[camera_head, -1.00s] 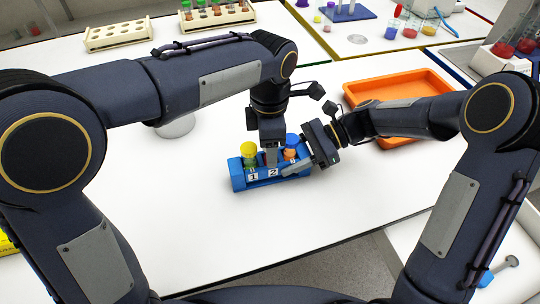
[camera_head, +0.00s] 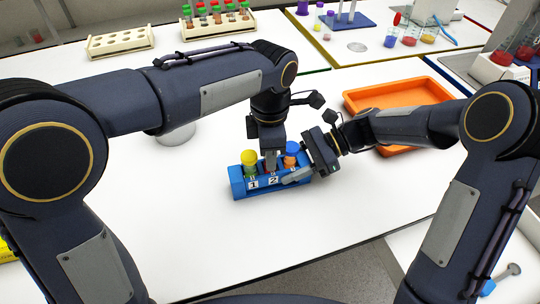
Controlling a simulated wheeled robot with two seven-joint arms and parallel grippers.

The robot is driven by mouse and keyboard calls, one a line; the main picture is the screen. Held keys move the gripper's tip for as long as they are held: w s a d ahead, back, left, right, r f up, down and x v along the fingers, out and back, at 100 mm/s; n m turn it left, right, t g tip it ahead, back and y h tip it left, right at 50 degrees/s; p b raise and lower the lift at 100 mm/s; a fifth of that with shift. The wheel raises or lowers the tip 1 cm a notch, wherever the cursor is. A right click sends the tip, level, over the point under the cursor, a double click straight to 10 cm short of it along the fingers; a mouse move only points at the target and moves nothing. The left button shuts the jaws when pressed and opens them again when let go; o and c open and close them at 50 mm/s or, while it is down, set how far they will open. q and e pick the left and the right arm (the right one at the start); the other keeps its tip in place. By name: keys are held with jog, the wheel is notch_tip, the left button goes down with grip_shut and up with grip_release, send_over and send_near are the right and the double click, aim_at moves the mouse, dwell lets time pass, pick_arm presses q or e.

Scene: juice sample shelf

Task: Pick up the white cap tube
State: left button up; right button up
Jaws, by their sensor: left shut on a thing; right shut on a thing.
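A small blue rack (camera_head: 239,187) stands on the white table, its front labelled 1 and 2. A yellow-capped tube (camera_head: 249,158) stands at slot 1, and a blue-capped tube with orange content (camera_head: 291,150) stands toward the rack's right end. My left gripper (camera_head: 270,165) points down into the rack at slot 2, shut on a tube there; its jaws hide the cap. No white cap is visible. My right gripper (camera_head: 297,174) comes from the right, shut on the right end of the blue rack.
An orange tray (camera_head: 352,101) lies to the right, behind my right arm. A wooden rack of several capped tubes (camera_head: 218,28) and an emptier wooden rack (camera_head: 120,43) stand at the back. The table in front is clear.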

pick_arm(q)
notch_tip(320, 180, up, 18)
jog(key=shift+f, duration=0.2)
pick_arm(e)
jog(key=o, duration=1.2)
jog(key=shift+c, duration=0.2)
